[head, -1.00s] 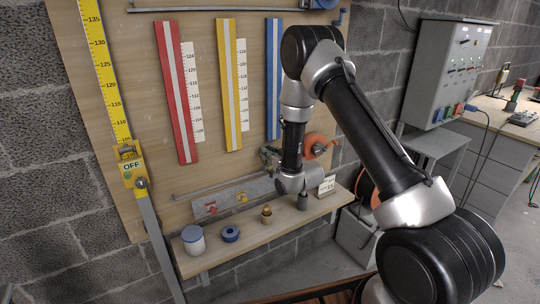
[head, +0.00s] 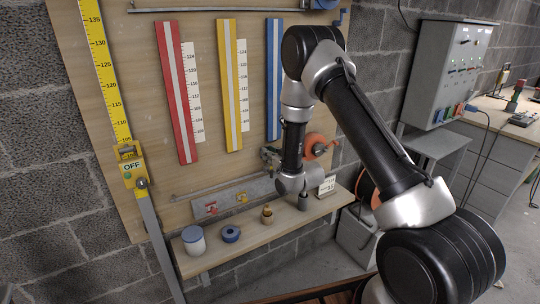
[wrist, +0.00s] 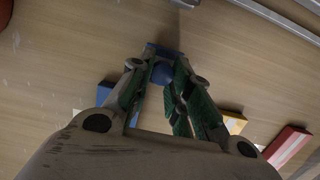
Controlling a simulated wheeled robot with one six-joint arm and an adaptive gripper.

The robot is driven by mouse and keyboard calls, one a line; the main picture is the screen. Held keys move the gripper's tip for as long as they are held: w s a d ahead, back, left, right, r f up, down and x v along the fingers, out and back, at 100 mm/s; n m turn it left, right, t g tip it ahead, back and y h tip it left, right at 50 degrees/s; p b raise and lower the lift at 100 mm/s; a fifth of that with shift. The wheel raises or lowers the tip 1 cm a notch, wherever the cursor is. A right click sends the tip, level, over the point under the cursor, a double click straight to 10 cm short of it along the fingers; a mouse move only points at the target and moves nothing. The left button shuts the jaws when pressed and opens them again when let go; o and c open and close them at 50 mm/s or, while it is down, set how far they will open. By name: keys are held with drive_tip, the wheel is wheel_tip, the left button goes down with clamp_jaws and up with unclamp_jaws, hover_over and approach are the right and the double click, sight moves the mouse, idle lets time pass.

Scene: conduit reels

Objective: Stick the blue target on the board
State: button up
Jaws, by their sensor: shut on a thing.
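My gripper (wrist: 163,77) is shut on the blue target (wrist: 162,71), a small blue piece between the green-padded fingertips in the wrist view. The fingers point at the wooden board (head: 146,90); whether the target touches it I cannot tell. In the head view my gripper (head: 269,156) is partly hidden by my wrist, near the lower end of the blue strip (head: 272,90). The blue strip also shows in the wrist view (wrist: 104,93), left of the fingers. A red target (head: 211,208) and a yellow target (head: 242,197) sit on the grey metal bar under the board.
A yellow strip (head: 228,90) and a red strip (head: 175,100) hang left of the blue one, with scales beside them. A shelf (head: 262,236) below holds a white jar (head: 194,241), a blue ring (head: 230,234) and a brass piece (head: 267,214). An orange reel (head: 315,146) is right of my gripper.

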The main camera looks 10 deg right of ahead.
drive_tip(key=shift+w+a, duration=0.2)
drive_tip(key=shift+w, duration=0.3)
idle(0.9)
drive_tip(key=o, duration=0.9)
drive_tip(key=shift+o, duration=0.2)
drive_tip(key=o, duration=0.5)
drive_tip(key=shift+s, duration=0.1)
drive_tip(key=v, duration=0.3)
drive_tip(key=f+v, duration=0.1)
drive_tip(key=v, duration=0.4)
drive_tip(key=shift+s+d+f, duration=0.15)
drive_tip(key=shift+s+d, duration=0.05)
drive_tip(key=shift+s, duration=0.25)
